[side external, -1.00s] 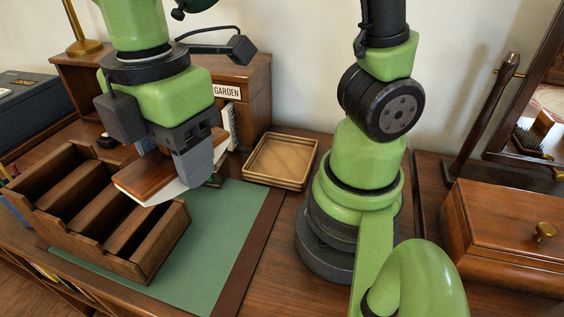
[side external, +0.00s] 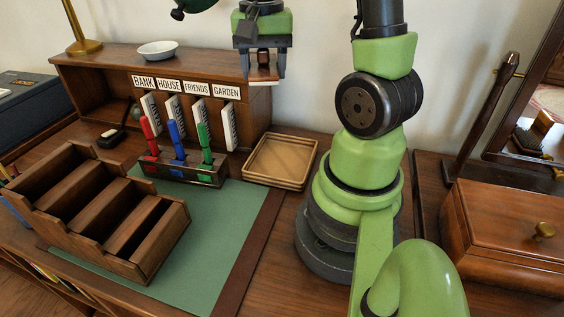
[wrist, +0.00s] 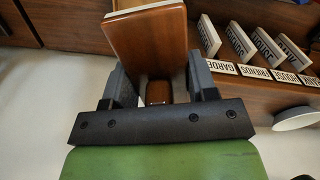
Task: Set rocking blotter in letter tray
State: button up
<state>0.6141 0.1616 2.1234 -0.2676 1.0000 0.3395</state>
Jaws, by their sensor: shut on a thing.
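The rocking blotter (wrist: 147,42) is a brown wooden block with a pale underside. My gripper (wrist: 158,84) is shut on it, with a finger on each side of its small wooden knob. In the side external view my gripper (side external: 262,60) is high at the right end of the labelled shelf, and the blotter (side external: 263,73) hangs below it, partly hidden by the fingers. The letter tray (side external: 247,178) is a shallow, square wooden tray on the desk, empty, below and slightly right of the blotter in the picture.
The shelf (side external: 100,68) carries upright cards and labels, with a white bowl (side external: 157,50) on top. A stepped wooden rack (side external: 130,225) sits on the green mat (side external: 225,225).

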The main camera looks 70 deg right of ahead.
jog(key=s+d+m, duration=0.3)
jog(key=m, duration=0.1)
send_near(282, 163)
notch_tip(282, 163, down, 7)
jog(key=shift+r, duration=0.1)
dwell(0.5)
jog(key=o, duration=1)
jog(key=shift+f, duration=0.2)
jog(key=shift+r, duration=0.15)
